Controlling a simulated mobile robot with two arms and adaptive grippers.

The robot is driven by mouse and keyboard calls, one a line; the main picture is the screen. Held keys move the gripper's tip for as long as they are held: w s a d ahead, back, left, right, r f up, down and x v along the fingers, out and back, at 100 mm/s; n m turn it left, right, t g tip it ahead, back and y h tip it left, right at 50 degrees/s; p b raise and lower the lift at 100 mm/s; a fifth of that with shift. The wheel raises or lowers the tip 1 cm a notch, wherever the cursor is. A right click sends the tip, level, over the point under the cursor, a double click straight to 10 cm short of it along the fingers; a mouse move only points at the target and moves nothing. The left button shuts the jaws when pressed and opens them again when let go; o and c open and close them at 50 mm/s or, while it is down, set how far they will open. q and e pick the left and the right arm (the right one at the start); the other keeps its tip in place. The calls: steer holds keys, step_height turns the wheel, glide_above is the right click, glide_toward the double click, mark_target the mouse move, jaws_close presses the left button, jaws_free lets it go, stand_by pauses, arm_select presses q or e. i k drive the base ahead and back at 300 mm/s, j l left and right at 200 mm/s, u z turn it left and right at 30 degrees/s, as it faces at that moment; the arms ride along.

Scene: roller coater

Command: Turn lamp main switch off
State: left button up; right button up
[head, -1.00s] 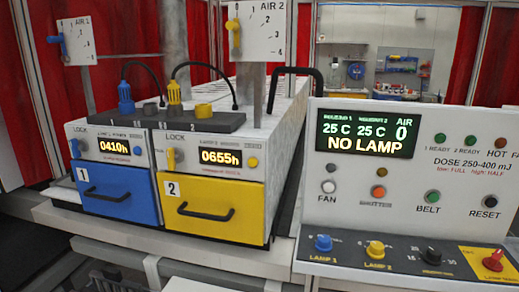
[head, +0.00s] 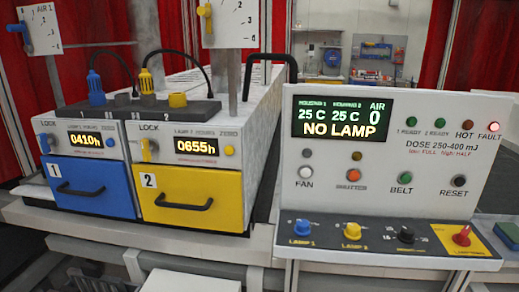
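A red rotary knob (head: 462,236) stands on a yellow plate (head: 478,247) at the right end of the sloped dark switch strip (head: 380,241). Its pointer seems to point up; the small label on the plate is too blurred to read. Left of it on the strip are a blue LAMP 1 knob (head: 301,228), a yellow LAMP 2 knob (head: 352,231) and a black knob (head: 405,234). The display (head: 342,117) above reads NO LAMP, 25 C, 25 C and AIR 0. Neither gripper is in view.
The white control panel (head: 430,195) carries FAN, shutter, BELT and RESET buttons; its FAULT light (head: 494,127) glows red. At left stand a blue drawer (head: 91,192) and a yellow drawer (head: 191,194) under a dark cable block (head: 145,111). The area before the switch strip looks clear.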

mark_target(462, 239)
steer(key=z, duration=1.55)
